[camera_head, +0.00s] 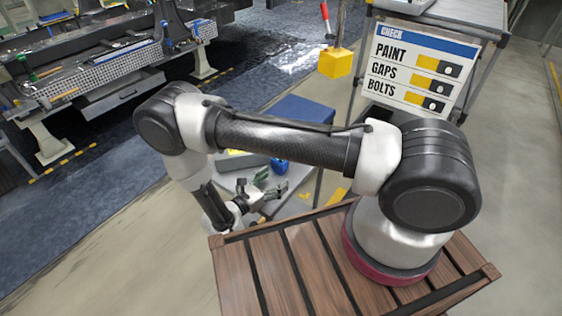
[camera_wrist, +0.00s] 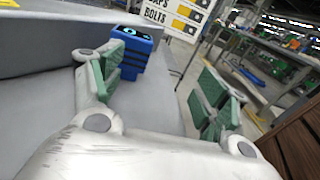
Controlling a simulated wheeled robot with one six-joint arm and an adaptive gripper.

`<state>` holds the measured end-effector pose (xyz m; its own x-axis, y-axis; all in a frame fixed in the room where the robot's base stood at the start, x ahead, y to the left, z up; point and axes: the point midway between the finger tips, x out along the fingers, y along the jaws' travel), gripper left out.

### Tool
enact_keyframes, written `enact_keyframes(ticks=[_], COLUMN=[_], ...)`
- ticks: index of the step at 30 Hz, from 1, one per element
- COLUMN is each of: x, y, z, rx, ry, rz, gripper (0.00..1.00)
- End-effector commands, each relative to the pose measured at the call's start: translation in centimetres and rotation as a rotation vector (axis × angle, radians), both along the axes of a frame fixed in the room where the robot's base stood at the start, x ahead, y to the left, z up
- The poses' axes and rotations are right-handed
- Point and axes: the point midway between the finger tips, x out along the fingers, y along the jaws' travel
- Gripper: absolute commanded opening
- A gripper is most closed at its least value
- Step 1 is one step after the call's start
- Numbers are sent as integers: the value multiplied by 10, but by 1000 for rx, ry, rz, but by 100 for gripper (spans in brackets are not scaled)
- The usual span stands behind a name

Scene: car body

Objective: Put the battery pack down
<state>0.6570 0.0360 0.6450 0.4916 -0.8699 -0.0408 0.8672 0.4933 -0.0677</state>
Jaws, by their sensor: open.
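The battery pack, as I take the blue block with a dark top and light-blue ring marks to be, stands upright on a grey surface (camera_wrist: 155,105) in the wrist view (camera_wrist: 138,50). The left finger hides part of it. In the head view a small blue thing (camera_head: 279,166), likely the same pack, sits on the grey table (camera_head: 297,176) just beyond my gripper (camera_head: 272,184). My gripper, also in the wrist view (camera_wrist: 160,72), is open, with green pads wide apart and nothing between them. Whether the left finger touches the pack I cannot tell.
A raised grey ledge (camera_wrist: 40,55) lies left of the pack. A check sign (camera_head: 421,68) stands behind the table, near a yellow block (camera_head: 335,63). A blue box or lid (camera_head: 300,114) is at the table's back, partly behind my arm. A workbench (camera_wrist: 262,60) is farther right.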

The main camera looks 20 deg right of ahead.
Motion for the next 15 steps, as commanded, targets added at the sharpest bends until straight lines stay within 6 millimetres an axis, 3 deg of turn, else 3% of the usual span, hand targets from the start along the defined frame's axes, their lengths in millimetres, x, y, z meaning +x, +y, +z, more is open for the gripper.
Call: enact_keyframes(ticks=[3, 5, 15], x=[21, 26, 49], y=[23, 26, -8], z=[5, 9, 13], rx=[8, 2, 1], ry=[-43, -61, -78], rz=[88, 113, 109], gripper=[75, 75, 75])
